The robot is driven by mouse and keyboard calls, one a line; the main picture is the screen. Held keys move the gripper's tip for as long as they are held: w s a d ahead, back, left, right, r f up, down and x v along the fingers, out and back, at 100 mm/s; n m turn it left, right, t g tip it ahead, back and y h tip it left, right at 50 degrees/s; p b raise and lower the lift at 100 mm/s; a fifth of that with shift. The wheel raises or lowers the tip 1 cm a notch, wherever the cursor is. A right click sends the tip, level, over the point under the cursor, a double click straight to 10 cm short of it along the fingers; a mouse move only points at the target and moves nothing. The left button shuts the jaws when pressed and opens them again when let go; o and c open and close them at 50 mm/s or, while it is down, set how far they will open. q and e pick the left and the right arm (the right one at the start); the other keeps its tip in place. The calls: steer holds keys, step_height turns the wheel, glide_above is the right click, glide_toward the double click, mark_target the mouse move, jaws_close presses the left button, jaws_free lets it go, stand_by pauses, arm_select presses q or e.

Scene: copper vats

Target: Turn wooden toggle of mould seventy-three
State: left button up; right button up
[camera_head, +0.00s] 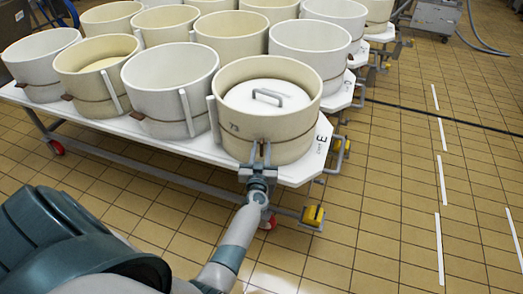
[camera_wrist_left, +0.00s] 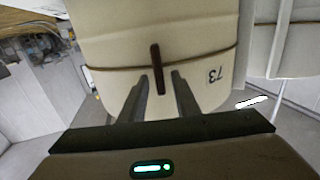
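Mould seventy-three (camera_head: 231,98) is a cream round tub marked "73", with a cord around it and a white lid with a handle. It stands at the front right corner of the white table (camera_head: 160,140). In the left wrist view the mould (camera_wrist_left: 115,42) appears upside down. Its dark wooden toggle (camera_wrist_left: 157,62) stands nearly upright across the cord. My left gripper (camera_head: 260,150) is open at the mould's front wall. In the wrist view the toggle's lower end shows between the fingertips (camera_wrist_left: 160,80), with a gap on each side. My right gripper is not in view.
A white mould (camera_head: 165,85) stands close to the left, with an upright pale bar (camera_head: 213,118) between the two. Several more moulds fill the table behind. A yellow pedal (camera_head: 314,214) is low at the right. Tiled floor (camera_head: 390,180) at the right is clear.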

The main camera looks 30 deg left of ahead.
arm_select(q)
jaws_close()
